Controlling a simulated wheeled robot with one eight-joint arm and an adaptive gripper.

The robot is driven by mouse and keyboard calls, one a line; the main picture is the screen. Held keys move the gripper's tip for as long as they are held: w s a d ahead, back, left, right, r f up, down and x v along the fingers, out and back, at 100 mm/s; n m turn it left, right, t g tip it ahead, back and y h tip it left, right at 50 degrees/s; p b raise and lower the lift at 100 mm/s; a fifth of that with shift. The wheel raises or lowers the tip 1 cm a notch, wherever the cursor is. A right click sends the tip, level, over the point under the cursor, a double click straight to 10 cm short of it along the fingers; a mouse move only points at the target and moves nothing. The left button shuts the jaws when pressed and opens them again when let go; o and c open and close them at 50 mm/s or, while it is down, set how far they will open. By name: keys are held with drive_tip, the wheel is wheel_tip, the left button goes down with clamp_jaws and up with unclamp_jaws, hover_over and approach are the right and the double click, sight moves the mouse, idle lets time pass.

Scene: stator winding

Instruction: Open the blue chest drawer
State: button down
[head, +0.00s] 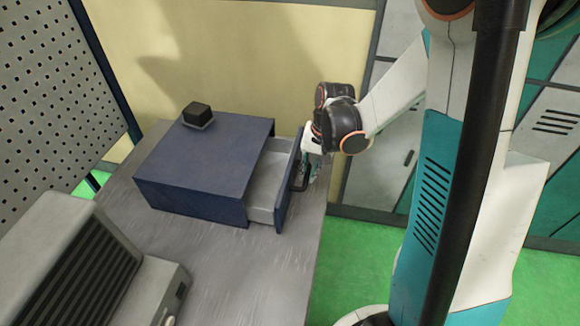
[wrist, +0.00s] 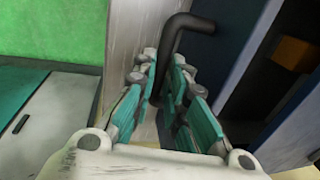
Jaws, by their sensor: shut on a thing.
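The blue chest (head: 195,180) stands on the grey table, and its drawer (head: 268,180) is pulled partly out to the right. The drawer's grey inside shows between its blue front panel (head: 287,190) and the chest body. My gripper (head: 307,175) is at the outer side of the drawer front. In the wrist view, the teal fingers of my gripper (wrist: 168,110) are shut on the dark bent handle (wrist: 180,38). The part of the handle between the fingers is partly hidden. Beside it, the wrist view looks into a dark opening with an orange-brown block (wrist: 297,54).
A grey ribbed machine (head: 75,270) stands at the table's front left. A perforated panel (head: 45,100) is at the left, and lockers (head: 545,130) are behind on the right. Green floor lies right of the table (head: 250,275).

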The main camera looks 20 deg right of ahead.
drive_tip(key=s+d, duration=0.8)
drive_tip(key=d, duration=0.5)
drive_tip(key=shift+s+b, duration=0.3)
drive_tip(key=shift+b, duration=0.1)
drive_tip(key=c, duration=1.6)
unclamp_jaws()
wheel_tip(320, 180, up, 12)
drive_tip(key=s+d, duration=0.1)
drive_tip(key=shift+d, duration=0.35)
